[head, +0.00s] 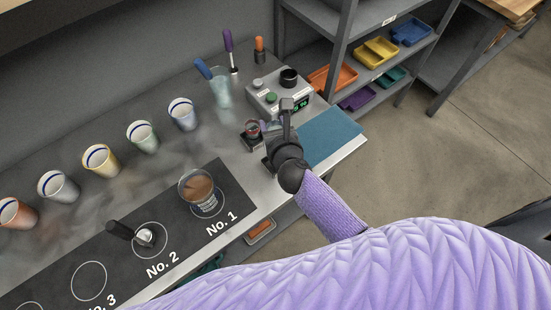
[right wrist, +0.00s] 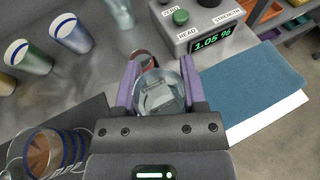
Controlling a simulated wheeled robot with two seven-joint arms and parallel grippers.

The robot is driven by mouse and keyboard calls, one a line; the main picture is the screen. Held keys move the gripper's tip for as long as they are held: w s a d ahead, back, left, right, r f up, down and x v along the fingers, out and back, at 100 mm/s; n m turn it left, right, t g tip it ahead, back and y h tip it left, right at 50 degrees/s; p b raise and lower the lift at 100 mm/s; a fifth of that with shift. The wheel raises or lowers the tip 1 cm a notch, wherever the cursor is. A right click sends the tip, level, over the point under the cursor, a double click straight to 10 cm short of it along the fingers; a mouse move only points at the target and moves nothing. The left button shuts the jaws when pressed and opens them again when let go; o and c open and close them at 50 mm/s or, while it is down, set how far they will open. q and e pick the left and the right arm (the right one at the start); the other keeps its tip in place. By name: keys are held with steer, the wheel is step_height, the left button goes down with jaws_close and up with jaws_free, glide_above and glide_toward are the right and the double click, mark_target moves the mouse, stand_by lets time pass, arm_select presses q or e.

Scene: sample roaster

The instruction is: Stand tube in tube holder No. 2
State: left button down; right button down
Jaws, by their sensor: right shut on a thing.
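My right gripper (head: 268,130) is in front of the meter, at the right end of the bench. In the right wrist view its purple fingers (right wrist: 158,88) are shut on a clear, round-mouthed glass tube (right wrist: 160,98), seen from above. Just beyond it is a small reddish-brown round thing (right wrist: 143,62); in the head view this sits in a small dark block (head: 251,133), left of the gripper. The No. 2 circle (head: 162,226) on the dark mat bears a black-handled thing with a shiny round end (head: 145,236). I cannot make out which part is tube holder No. 2. My left gripper is out of view.
Several cups (head: 142,136) line the back. The meter (right wrist: 205,35) reads 1.05 %. A blue cloth (head: 328,136) lies to the right. A clear jar (head: 220,92) with a blue-handled tool stands behind.

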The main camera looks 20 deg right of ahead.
step_height(320, 180, down, 11)
steer(key=b, duration=0.8)
steer(key=shift+r, duration=0.5)
steer(key=shift+f, duration=0.25)
steer(key=shift+c, duration=0.7)
jaws_free()
steer(key=shift+r, duration=0.1)
